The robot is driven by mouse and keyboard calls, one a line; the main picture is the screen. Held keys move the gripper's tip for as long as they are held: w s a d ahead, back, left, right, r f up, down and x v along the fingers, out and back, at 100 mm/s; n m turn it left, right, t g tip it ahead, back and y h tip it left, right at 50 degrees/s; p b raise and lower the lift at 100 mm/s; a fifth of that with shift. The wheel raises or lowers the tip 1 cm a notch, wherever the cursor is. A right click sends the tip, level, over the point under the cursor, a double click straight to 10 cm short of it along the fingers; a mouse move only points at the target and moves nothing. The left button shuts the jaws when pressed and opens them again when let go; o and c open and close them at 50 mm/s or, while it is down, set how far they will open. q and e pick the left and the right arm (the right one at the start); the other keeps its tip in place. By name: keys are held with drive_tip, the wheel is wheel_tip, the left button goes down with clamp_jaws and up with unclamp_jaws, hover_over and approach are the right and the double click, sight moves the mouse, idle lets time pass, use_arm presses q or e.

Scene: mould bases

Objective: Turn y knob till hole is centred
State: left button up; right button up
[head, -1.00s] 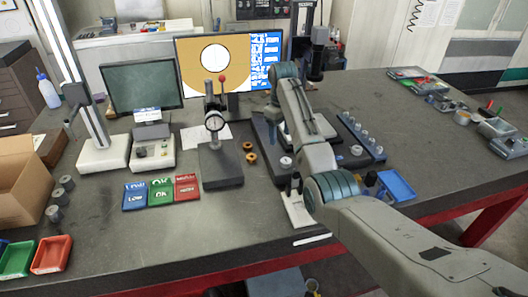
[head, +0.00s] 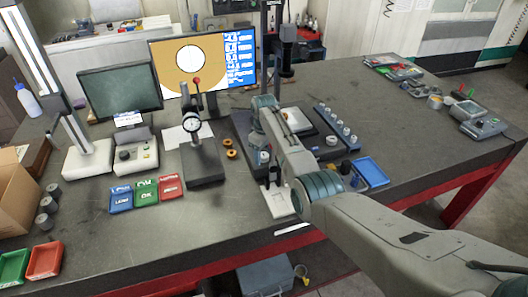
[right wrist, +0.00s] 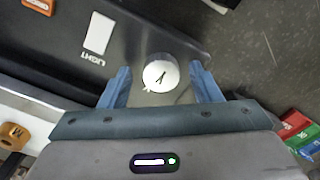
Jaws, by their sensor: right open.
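The monitor (head: 238,72) shows a white hole (head: 188,59) on an orange field, sitting somewhat above the field's middle. A round knob (right wrist: 160,75) with a white face and a dark mark lies between my right fingertips in the right wrist view, with clear gaps at both sides. It also shows in the head view (head: 264,156), on the dark machine base (head: 244,134). My right gripper (right wrist: 160,82) is open around or just above the knob; I cannot tell the height. It is partly hidden by my arm in the head view (head: 273,174). My left gripper is not in view.
A "LIGHT" label and white patch (right wrist: 98,33) lie beside the knob. A dial gauge stand (head: 205,168), brass rings (head: 230,149), coloured trays (head: 146,192) and a blue tray (head: 370,171) stand nearby.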

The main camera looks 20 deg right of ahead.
drive_tip(key=shift+c, duration=0.6)
drive_tip(key=shift+a, duration=0.1)
drive_tip(key=c, duration=0.7)
drive_tip(key=shift+c, duration=0.8)
drive_tip(key=shift+w, duration=0.1)
drive_tip(key=shift+n, duration=0.6)
drive_tip(key=n, duration=0.5)
drive_tip(key=shift+n, duration=0.4)
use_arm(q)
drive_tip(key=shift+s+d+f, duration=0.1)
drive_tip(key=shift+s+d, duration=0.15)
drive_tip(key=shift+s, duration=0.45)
use_arm(e)
drive_tip(key=n, duration=0.5)
drive_tip(key=shift+r+n, duration=0.1)
drive_tip(key=shift+n, duration=0.2)
